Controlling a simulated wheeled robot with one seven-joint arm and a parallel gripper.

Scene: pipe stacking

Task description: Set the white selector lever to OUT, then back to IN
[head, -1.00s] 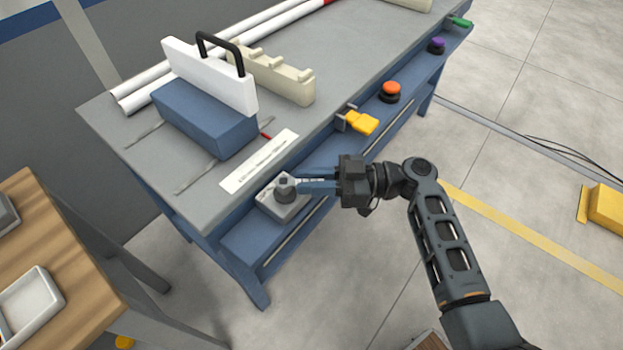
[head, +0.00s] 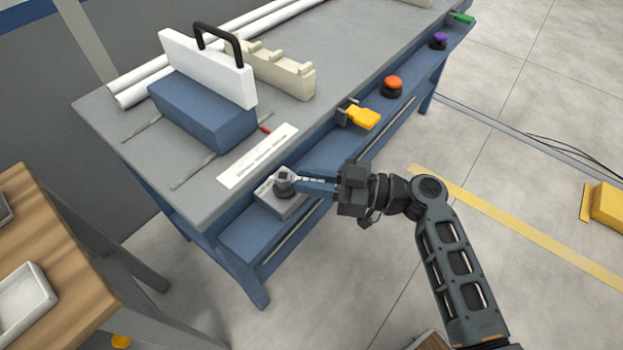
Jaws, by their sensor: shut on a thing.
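The selector is a light grey box (head: 271,201) with a round dark grey knob (head: 284,188) on top, mounted on the blue front ledge of the bench. My gripper (head: 301,181) reaches in from the right with its blue fingers level at the knob. The fingers are close together and shut on the selector's lever, which they mostly hide. A small pale piece shows at the top of the knob by the fingertips. I cannot read any IN or OUT marking, so the lever's setting cannot be told.
A white label strip (head: 258,157) lies on the bench top behind the selector. A yellow handle (head: 362,117), an orange button (head: 392,86) and a purple button (head: 438,40) sit along the ledge to the right. A blue block (head: 203,118) bears a white plate (head: 206,68).

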